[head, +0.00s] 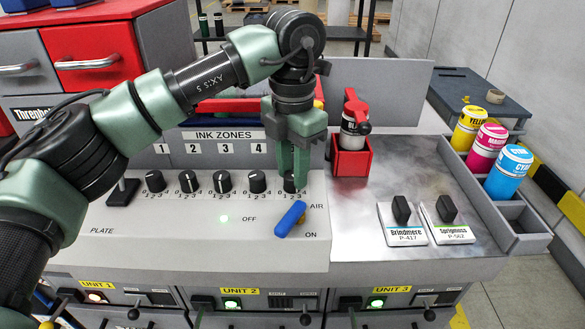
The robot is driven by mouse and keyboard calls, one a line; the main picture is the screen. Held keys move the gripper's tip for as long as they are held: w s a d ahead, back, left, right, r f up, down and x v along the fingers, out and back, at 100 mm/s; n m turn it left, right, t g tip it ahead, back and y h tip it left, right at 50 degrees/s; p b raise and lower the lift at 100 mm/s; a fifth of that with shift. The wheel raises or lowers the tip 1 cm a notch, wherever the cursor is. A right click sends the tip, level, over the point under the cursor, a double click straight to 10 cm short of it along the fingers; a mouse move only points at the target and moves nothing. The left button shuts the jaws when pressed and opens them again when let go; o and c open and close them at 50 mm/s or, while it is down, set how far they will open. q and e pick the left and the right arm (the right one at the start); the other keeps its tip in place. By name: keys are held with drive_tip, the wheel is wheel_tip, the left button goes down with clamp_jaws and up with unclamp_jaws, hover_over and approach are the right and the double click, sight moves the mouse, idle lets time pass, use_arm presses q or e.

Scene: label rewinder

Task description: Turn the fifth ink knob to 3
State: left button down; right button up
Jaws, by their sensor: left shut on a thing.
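A row of black ink knobs runs along the grey panel (200,240) under the INK ZONES sign (225,134). The fifth ink knob (290,185) is at the right end of the row, with small scale numbers around its base. My left gripper (294,180) points down from above and is shut on this knob, its green fingers covering much of it. Where the fifth knob points cannot be read. The other knobs, such as the fourth (257,181), stand clear. Zone labels 1 to 4 show; my gripper hides the spot right of them. My right gripper is not in view.
A blue lever (291,218) marked AIR, OFF and ON sits just below the fifth knob. A red holder (351,160) with a red-topped bottle (355,115) stands close at the right. Yellow (469,128), magenta (487,148) and cyan (509,171) ink bottles stand farther right.

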use_arm(q)
drive_tip(key=shift+r, duration=0.1)
drive_tip(key=c, duration=1.1)
unclamp_jaws()
wheel_tip(320, 180, up, 8)
drive_tip(key=shift+f+b, duration=0.1)
drive_tip(key=shift+b, duration=0.3)
